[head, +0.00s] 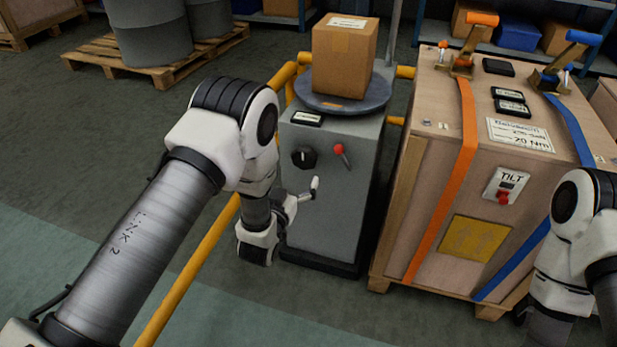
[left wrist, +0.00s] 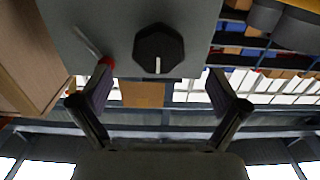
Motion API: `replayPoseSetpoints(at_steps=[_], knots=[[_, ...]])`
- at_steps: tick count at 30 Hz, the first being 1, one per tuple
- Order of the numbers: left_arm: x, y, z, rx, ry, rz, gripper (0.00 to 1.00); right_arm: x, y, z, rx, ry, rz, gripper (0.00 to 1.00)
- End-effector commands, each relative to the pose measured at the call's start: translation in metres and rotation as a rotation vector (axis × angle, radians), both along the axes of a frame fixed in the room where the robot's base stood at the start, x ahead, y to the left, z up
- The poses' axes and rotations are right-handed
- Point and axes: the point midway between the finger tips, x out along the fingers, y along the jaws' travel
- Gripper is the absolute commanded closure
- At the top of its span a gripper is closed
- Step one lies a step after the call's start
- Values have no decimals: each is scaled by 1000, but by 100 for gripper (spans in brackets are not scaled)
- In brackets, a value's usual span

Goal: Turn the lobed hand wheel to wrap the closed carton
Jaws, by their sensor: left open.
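The lobed hand wheel is a black knob (head: 304,157) on the front of the grey cabinet. It has a white mark, and in the left wrist view it (left wrist: 158,50) sits ahead of the fingers. The closed brown carton (head: 343,58) stands on the round turntable (head: 342,98) on top; I see no wrap on it. My left gripper (head: 307,191) is in front of the cabinet, below the wheel, partly hidden by my wrist. In the left wrist view the gripper (left wrist: 159,84) is open, with nothing between its fingers and the wheel apart from them. My right gripper is out of view.
A red-knobbed lever (head: 339,150) is right of the wheel. A yellow rail (head: 205,250) runs left of the cabinet (head: 335,220). A strapped wooden crate (head: 430,180) stands close on the right. Drums on a pallet (head: 155,75) stand back left; the floor between is clear.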

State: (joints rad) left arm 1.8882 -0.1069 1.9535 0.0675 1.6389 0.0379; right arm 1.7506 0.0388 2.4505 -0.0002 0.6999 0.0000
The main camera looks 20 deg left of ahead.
Motion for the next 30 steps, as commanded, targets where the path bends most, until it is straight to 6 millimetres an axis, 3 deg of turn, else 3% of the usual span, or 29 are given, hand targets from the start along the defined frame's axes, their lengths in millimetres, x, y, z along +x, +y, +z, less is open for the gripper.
replayPoseSetpoints(at_steps=[12,20,21,26,30], knots=[[68,-2,1,0,1,1,2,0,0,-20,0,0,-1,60],[74,-2,3,0,3,1,2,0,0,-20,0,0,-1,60],[73,-2,3,0,3,1,6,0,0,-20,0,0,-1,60],[73,-2,2,0,3,1,62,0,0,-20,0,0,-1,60],[73,-2,2,0,3,1,62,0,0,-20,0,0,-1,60]])
